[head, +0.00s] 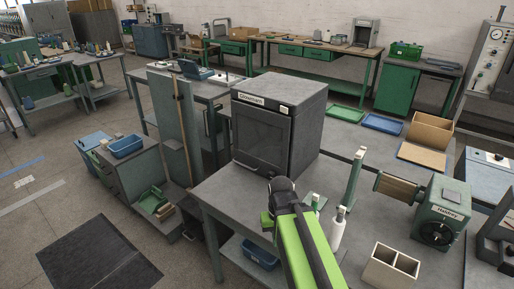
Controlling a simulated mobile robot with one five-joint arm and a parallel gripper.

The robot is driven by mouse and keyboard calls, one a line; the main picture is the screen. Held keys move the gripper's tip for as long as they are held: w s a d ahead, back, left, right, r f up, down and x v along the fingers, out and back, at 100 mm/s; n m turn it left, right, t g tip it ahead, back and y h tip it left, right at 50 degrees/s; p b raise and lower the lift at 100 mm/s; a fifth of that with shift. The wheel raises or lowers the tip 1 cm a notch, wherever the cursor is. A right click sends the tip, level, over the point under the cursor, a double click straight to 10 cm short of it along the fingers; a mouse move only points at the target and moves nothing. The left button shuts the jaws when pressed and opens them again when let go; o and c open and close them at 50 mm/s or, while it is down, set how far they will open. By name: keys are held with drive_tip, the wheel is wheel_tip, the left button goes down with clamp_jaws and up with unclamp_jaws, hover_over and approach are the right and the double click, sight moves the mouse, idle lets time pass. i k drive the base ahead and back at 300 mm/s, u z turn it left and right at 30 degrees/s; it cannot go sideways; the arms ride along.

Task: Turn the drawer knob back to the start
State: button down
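I cannot make out a drawer knob for certain in the head view. A green drawer front (291,50) shows under the long back bench, too small to show its knob. A round black dial (438,233) sits on the front of a green machine (450,200) at the right; its setting is unreadable. My bright green arm reaches up from the bottom edge to a dark joint in front of the near table. My gripper is not visible, probably hidden beyond that joint, so I cannot see whether it touches anything.
A dark boxy cabinet (278,125) stands on the near grey table (225,195), just beyond my arm. White bottles (338,230), an upright green post (354,180) and a divided box (390,268) stand right of my arm. Open floor (45,205) lies at the left.

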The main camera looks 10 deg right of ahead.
sight(271, 175)
drive_tip(key=u, duration=0.8)
drive_tip(key=i, duration=0.75)
drive_tip(key=u, duration=1.05)
drive_tip(key=k, duration=0.55)
drive_tip(key=i, duration=0.55)
drive_tip(key=u, duration=0.1)
